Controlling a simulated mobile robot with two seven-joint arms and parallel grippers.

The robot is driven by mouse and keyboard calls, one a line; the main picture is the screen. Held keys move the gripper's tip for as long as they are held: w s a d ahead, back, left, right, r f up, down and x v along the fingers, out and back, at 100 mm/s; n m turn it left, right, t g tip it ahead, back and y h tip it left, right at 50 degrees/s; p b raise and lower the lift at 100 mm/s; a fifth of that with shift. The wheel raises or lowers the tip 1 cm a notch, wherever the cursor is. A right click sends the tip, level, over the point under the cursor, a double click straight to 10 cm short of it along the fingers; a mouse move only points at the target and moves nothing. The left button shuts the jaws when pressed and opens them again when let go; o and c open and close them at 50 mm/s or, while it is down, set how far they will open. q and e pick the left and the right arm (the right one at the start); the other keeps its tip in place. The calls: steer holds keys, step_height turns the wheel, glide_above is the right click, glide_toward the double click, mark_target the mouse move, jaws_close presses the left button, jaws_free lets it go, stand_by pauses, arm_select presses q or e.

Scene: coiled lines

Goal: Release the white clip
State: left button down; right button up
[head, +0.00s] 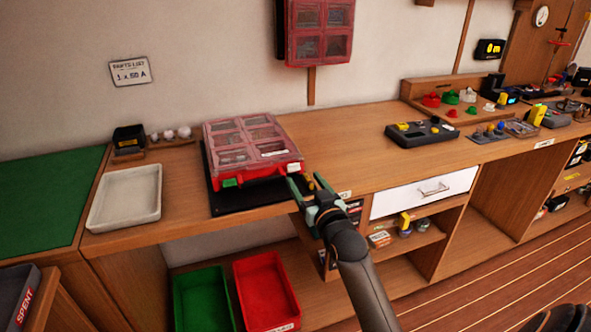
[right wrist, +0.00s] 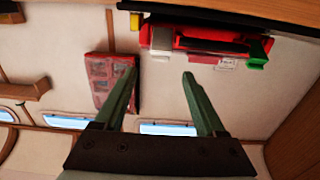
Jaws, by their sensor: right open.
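A red case (head: 252,150) with a clear compartmented lid lies closed on a black mat (head: 205,175) on the workbench. A green clip (head: 230,183) is at the left of its front edge. A small white patch (head: 296,167) at the front right corner appears to be the white clip. In the right wrist view, which looks upside down, the white clip (right wrist: 160,38) is at the left of the red front and the green clip (right wrist: 258,50) at the right. My right gripper (head: 302,182) is open and empty, just in front of that corner, apart from the white clip. My left gripper is out of view.
A pale tray (head: 125,197) stands left of the case. Green (head: 203,300) and red bins (head: 267,290) sit below. Another red case (head: 318,32) hangs on the wall.

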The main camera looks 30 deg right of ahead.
mark_target(294, 166)
steer(key=x, duration=0.7)
steer(key=shift+f, duration=0.1)
jaws_close()
stand_by(0.5)
